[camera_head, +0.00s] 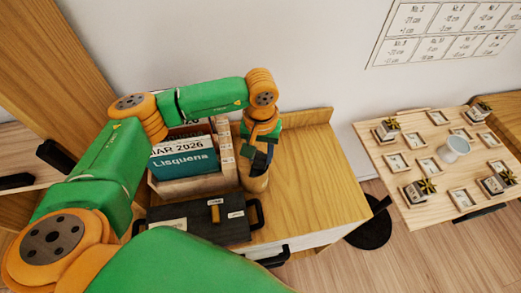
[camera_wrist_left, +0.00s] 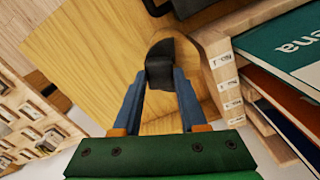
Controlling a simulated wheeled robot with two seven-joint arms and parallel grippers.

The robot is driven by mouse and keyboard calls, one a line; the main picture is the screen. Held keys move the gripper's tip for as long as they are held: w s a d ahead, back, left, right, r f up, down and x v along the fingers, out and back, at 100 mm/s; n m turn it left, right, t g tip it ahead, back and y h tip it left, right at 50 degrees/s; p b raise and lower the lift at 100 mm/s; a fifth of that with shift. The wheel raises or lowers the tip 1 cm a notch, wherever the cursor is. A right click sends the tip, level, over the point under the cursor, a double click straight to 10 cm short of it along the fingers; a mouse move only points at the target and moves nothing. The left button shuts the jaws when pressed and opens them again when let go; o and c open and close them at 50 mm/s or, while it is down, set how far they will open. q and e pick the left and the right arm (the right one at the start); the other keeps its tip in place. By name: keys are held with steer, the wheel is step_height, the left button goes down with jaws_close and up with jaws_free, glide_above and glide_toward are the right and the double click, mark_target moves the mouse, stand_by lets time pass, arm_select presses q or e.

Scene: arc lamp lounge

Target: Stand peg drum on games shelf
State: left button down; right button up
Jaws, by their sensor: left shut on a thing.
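My left gripper (camera_head: 262,152) reaches down over the wooden cabinet top beside a file rack. The drum is upright in the head view, close to the rack's right side. In the wrist view, part of the drum (camera_wrist_left: 163,108) shows between and behind the fingers. The fingers hide its top, and I cannot tell whether its base touches the cabinet top. I cannot tell which surface is the games shelf. My right gripper is out of view.
The wooden rack (camera_head: 225,150) holds upright folders (camera_head: 185,163). A dark case (camera_head: 200,222) with labels and handles lies in front. The cabinet top (camera_head: 310,180) is clear to the right. A separate table (camera_head: 415,205) carries several small pieces and a white cup (camera_head: 455,148).

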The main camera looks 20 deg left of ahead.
arm_select(q)
steer(key=shift+f, duration=0.1)
steer(key=shift+f+b, duration=0.15)
steer(key=shift+b, duration=0.15)
steer(key=shift+c, duration=2.2)
jaws_free()
steer(key=shift+r, duration=0.2)
